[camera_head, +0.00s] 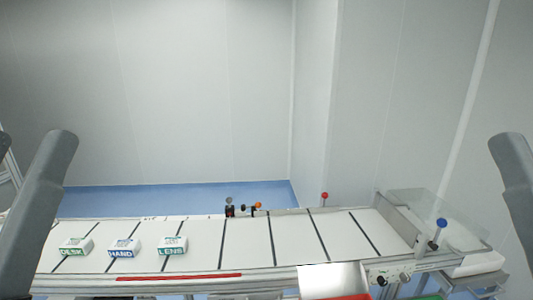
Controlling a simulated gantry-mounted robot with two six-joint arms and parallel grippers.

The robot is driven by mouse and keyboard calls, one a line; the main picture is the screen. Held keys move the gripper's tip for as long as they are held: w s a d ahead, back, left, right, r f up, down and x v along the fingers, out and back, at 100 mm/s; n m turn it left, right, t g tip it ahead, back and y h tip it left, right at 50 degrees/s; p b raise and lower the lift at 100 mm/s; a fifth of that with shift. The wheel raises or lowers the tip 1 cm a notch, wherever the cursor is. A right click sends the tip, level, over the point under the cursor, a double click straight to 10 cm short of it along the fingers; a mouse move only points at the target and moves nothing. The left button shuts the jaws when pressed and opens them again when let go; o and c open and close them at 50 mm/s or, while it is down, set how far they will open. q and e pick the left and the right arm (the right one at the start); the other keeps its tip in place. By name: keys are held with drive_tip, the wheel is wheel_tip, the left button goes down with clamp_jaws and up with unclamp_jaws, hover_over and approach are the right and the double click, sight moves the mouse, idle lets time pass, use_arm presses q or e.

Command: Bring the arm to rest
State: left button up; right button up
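My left arm comes in at the left edge and my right arm at the right edge of the head view. Only grey upper links show, both held up at the sides. Both grippers are outside the picture, so their state is hidden. A white conveyor belt (245,245) with dark cross lines runs across the lower part. On its left half stand three small white boxes in a row: the DESK box (76,247), the HAND box (124,248) and the LENS box (172,246). Neither arm is seen touching a box.
A red-knobbed lever (324,198) and a small black fitting with an orange part (244,209) stand along the far belt edge. A blue-knobbed lever (439,229) and clear guard (425,208) are at the right end. A metal plate (328,278) is at the front. The right belt half is clear.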

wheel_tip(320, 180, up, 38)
drive_tip(key=p, duration=3.6)
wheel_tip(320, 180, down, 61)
drive_tip(key=b, duration=6.1)
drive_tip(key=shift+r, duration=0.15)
